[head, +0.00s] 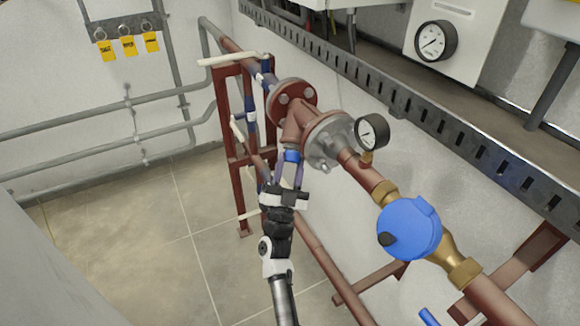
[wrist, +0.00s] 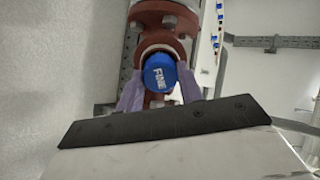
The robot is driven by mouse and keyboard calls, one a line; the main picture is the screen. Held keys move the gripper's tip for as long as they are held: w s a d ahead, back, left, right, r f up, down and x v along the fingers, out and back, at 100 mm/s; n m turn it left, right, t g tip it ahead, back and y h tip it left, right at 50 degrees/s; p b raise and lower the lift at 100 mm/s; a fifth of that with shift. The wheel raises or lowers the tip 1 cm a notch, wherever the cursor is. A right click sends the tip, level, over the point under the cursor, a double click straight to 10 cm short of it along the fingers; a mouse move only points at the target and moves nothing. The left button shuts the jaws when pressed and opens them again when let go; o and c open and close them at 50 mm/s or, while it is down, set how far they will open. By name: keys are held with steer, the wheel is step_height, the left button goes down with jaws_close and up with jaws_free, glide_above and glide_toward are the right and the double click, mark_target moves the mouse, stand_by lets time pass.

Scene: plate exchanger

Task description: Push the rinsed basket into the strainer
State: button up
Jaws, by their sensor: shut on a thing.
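The strainer (head: 294,130) is a red-brown pipe fitting with a branch angled down toward my gripper. My gripper (head: 289,172) is at the open end of that branch, with its purple fingers shut on the blue end of the basket (head: 291,156). In the wrist view the basket's blue cap (wrist: 160,73), marked "FINE", sits between the two fingers (wrist: 160,92), in front of the round mouth of the strainer (wrist: 163,40). The rest of the basket is hidden behind the cap; I cannot tell how deep it is in.
A pressure gauge (head: 371,132) stands on the pipe just right of the strainer. A blue water meter (head: 409,229) is farther down the pipe. A red stand (head: 228,150) and pipes with white-handled valves are at the left. The floor (head: 130,240) at left is clear.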

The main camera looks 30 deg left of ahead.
steer(key=shift+w+r, duration=0.1)
steer(key=shift+r, duration=0.15)
steer(key=o, duration=1.1)
steer(key=shift+f, duration=0.1)
steer(key=b+v, duration=0.3)
steer(key=v, duration=0.6)
